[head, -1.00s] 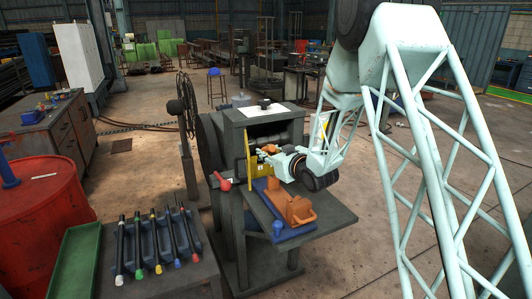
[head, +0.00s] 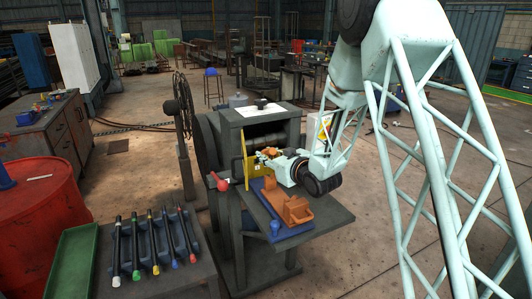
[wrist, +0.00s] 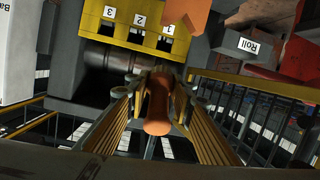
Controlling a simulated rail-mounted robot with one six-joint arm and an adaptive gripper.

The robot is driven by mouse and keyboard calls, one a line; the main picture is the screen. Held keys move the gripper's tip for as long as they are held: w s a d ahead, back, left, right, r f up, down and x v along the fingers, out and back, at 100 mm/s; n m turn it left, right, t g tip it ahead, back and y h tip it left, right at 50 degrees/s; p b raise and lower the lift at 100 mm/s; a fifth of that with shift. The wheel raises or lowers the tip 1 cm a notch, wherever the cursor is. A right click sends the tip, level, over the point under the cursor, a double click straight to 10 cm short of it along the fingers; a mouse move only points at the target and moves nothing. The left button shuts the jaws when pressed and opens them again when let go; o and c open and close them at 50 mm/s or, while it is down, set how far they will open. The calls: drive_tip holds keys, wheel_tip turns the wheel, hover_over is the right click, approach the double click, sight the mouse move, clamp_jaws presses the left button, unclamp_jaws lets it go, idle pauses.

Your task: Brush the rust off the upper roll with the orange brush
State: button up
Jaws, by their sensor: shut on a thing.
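My gripper (wrist: 160,88) is shut on the handle of the orange brush (wrist: 158,108), between its two fingers. In the head view my gripper (head: 279,156) is in front of the machine's opening, close to the yellow plate. The brush (head: 268,152) is small there, and its bristles cannot be made out. Grey rolls (head: 262,141) show inside the machine frame. In the wrist view a dark roll (wrist: 112,62) lies beyond the fingers, below the yellow plate (wrist: 142,38) numbered 1, 2 and 3. Contact between brush and roll cannot be told, nor can the rust.
A table (head: 318,220) in front of the machine carries a blue tray (head: 274,232) and an orange holder (head: 297,210). A red-knobbed lever (head: 222,184) sticks out at left. A rack of coloured-tipped tools (head: 150,243) stands at lower left, near a red drum (head: 45,215).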

drive_tip(key=shift+w+a, duration=0.15)
drive_tip(key=shift+w, duration=0.05)
drive_tip(key=shift+w+r+x, duration=0.1)
drive_tip(key=shift+r+x, duration=0.15)
drive_tip(key=shift+x, duration=1)
drive_tip(key=shift+w+r+x, duration=0.1)
drive_tip(key=shift+r+x, duration=0.2)
drive_tip(key=shift+x, duration=0.9)
drive_tip(key=shift+w+r+x, duration=0.1)
drive_tip(key=shift+r+x, duration=0.15)
drive_tip(key=shift+x, duration=1)
drive_tip(key=shift+w+a, duration=0.1)
drive_tip(key=shift+w, duration=0.35)
drive_tip(key=shift+w+d, duration=0.3)
drive_tip(key=shift+d, duration=0.3)
drive_tip(key=shift+w+d, duration=0.25)
drive_tip(key=shift+d, duration=0.3)
drive_tip(key=shift+w+d, duration=0.3)
drive_tip(key=shift+d, duration=0.3)
drive_tip(key=shift+d, duration=0.1)
drive_tip(key=shift+w+d, duration=0.5)
drive_tip(key=shift+d, duration=0.35)
drive_tip(key=shift+w+d, duration=0.55)
drive_tip(key=shift+d, duration=0.25)
drive_tip(key=shift+d, duration=0.15)
